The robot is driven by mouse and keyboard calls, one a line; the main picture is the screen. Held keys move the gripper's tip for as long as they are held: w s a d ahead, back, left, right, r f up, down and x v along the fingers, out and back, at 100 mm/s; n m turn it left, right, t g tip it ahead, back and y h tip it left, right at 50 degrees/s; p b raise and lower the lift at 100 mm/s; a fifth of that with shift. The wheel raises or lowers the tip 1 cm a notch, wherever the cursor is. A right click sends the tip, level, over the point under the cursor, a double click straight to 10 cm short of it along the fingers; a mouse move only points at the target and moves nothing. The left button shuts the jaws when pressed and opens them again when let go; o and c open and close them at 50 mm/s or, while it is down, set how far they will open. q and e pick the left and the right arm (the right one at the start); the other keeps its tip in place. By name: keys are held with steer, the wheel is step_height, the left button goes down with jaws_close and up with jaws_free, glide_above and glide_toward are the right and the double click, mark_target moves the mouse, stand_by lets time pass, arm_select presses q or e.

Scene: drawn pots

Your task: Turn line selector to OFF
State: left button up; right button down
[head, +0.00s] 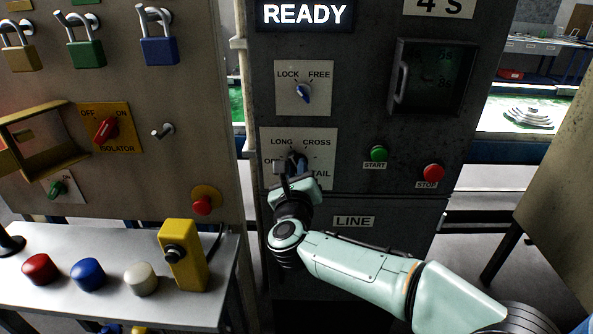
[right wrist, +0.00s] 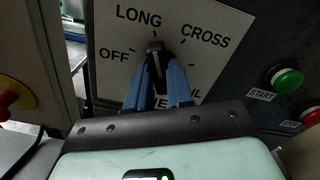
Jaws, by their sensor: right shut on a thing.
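The line selector (head: 296,157) is a dark knob on a pale plate on the grey cabinet, marked OFF, LONG, CROSS and a partly hidden TAIL. In the right wrist view the knob (right wrist: 155,48) stands between two blue fingertips, its top end towards LONG. OFF is printed to its left. My right gripper (head: 295,168) is shut on the knob from below; its fingers also show in the right wrist view (right wrist: 158,82). The fingers and palm hide the lower part of the plate. My left gripper is in neither view.
Above is a LOCK/FREE knob (head: 304,92). To the right are a green START button (head: 379,153) and a red STOP button (head: 433,173). On the left, a beige panel holds padlocks, a red isolator switch (head: 105,129) and a red button (head: 202,205), above a shelf of coloured buttons.

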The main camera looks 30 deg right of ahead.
steer(key=shift+n, duration=0.3)
steer(key=n, duration=0.4)
steer(key=shift+a+n+p, duration=0.1)
steer(key=shift+n+p, duration=0.2)
steer(key=shift+p, duration=0.1)
steer(key=shift+w+f+n+p, duration=0.15)
steer(key=shift+n+p, duration=0.5)
steer(key=shift+n, duration=1.65)
steer(key=c, duration=1)
jaws_free()
